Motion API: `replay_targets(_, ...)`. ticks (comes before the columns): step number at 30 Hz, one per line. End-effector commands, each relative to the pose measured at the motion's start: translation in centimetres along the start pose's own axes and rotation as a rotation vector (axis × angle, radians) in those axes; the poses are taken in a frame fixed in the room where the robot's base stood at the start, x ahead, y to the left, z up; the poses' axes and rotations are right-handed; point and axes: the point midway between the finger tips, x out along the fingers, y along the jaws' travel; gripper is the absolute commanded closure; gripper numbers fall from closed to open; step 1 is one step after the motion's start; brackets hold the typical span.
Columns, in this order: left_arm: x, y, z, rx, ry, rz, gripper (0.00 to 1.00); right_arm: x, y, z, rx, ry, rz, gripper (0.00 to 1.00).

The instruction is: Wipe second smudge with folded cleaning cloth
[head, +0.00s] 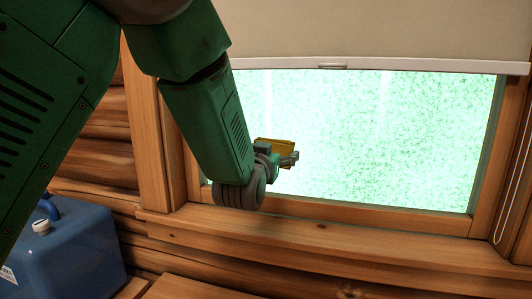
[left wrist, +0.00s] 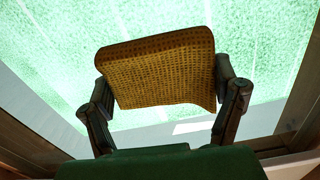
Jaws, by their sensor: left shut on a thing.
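My left gripper (head: 287,160) is at the lower left part of the window glass (head: 390,130). It is shut on a folded yellow cleaning cloth (head: 272,146), mostly hidden behind the gripper in the head view. In the left wrist view the cloth (left wrist: 160,72) sits between the two fingers of the left gripper (left wrist: 165,95), its broad face toward the camera and the glass behind it. I cannot tell whether the cloth touches the glass. The glass looks speckled green-white with faint pale vertical streaks; I cannot make out a distinct smudge. My right gripper is not in view.
A beige roller blind (head: 380,30) covers the upper window. A wooden sill (head: 330,235) runs below the glass, with wooden frame posts at both sides. A blue water container (head: 68,250) stands at the lower left. A cord (head: 512,185) hangs at the right. The sill looks clear.

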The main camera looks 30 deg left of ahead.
Motion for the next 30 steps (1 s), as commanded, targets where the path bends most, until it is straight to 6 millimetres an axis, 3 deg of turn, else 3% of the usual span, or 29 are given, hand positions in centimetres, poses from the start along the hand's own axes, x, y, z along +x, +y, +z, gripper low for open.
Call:
replay_targets(21, 0.1, 5.0, -0.6, 0.002, 0.003, 0.006, 0.42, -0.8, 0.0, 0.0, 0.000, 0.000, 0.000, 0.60)
replay_targets(30, 0.4, 5.4, -0.6, 0.001, 0.003, 0.003, 0.42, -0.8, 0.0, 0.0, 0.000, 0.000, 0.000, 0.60)
